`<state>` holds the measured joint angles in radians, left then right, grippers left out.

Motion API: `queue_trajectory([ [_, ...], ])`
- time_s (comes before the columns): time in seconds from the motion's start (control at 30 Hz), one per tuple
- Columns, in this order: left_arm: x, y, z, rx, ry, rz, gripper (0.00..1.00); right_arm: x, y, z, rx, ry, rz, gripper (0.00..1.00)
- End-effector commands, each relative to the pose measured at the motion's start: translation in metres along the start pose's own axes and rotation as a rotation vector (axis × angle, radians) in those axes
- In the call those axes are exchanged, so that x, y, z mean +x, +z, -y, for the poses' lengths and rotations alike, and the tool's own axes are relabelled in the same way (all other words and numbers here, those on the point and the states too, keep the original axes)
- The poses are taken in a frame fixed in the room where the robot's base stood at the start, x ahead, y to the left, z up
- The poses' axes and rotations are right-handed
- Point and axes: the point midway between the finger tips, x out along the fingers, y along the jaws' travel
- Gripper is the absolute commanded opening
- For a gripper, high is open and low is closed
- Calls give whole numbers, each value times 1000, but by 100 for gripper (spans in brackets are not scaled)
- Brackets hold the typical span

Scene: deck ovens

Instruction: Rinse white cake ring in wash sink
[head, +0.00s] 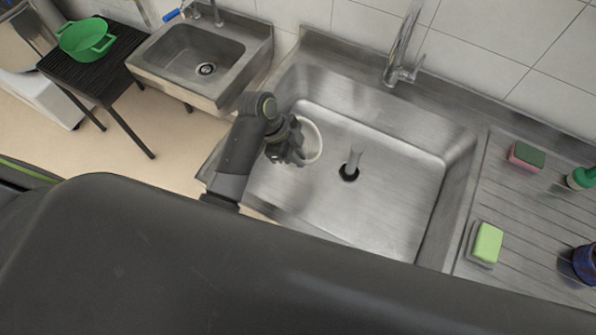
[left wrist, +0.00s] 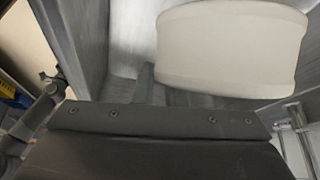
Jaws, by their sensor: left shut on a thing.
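The white cake ring (head: 313,140) is over the left part of the large steel wash sink (head: 385,190). My left gripper (head: 298,142) is shut on the ring, partly covering its near left side in the head view. In the left wrist view the ring (left wrist: 232,50) appears large, as a white band in front of the gripper. I cannot tell whether it touches the sink floor. The tap (head: 402,70) stands at the sink's back edge, and the drain with its upright standpipe (head: 352,165) is right of the ring. My right gripper is not in view.
Right of the sink, a ribbed drainboard holds a green sponge (head: 487,243), a pink and green sponge (head: 526,156), a green-topped item (head: 582,177) and a blue container (head: 585,262). A smaller sink (head: 190,60) and a green pot (head: 86,38) on a black table are at left.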

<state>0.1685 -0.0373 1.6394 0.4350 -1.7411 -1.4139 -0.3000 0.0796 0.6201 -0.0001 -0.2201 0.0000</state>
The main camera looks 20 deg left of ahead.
Motion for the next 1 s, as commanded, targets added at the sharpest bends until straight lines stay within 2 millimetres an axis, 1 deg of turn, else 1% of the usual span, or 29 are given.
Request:
queue_trajectory([
  [0.5, -38, -19, 1, 2, -3, -1, 0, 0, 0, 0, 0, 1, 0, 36],
  [0.7, -50, -25, 1, 1, -2, -1, 0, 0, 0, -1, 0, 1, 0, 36],
  [1.0, -53, -26, 0, 0, 0, 0, 0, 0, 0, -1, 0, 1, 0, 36],
])
